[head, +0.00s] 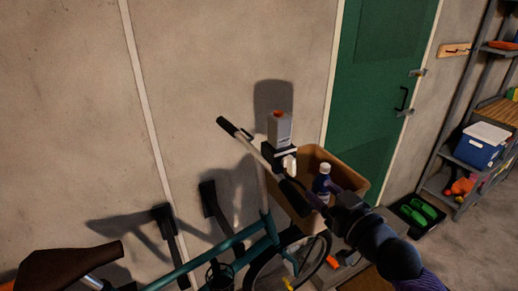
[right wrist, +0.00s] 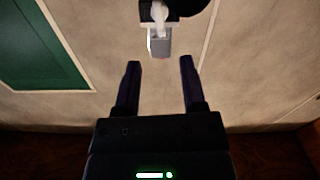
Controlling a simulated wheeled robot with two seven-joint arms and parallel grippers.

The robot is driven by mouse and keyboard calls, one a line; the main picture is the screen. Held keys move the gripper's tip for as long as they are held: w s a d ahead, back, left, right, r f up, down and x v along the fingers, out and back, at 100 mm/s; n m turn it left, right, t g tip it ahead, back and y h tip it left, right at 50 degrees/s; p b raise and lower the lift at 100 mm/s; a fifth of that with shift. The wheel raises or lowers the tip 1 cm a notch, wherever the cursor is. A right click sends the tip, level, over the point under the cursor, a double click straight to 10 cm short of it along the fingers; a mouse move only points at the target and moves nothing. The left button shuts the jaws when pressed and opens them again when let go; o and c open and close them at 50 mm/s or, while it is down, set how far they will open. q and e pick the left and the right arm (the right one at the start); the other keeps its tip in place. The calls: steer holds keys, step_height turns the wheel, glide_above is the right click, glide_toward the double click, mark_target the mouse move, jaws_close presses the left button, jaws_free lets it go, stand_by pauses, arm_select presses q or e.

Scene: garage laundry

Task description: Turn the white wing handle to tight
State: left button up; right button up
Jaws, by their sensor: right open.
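The white wing handle (head: 289,164) is on a black clamp below a grey box (head: 280,130) with a red top. The clamp sits on the bicycle handlebar (head: 255,152). In the right wrist view the white wing handle (right wrist: 160,14) is at the top centre, partly in front of the grey box (right wrist: 159,45). My right gripper (right wrist: 160,66) is open and empty, its two dark fingers apart, with the handle beyond the fingertips and roughly centred between them. In the head view my right arm reaches in from the lower right. My left gripper is not in view.
A brown bin (head: 347,172) behind the handlebar holds a bottle (head: 322,180) with a white cap. The teal bicycle frame (head: 190,266) fills the lower left, close to the wall. A green door (head: 385,90) and a shelf with a blue cooler (head: 480,146) stand right.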

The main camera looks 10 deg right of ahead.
mark_target(294, 167)
steer(key=x, duration=1)
jaws_close()
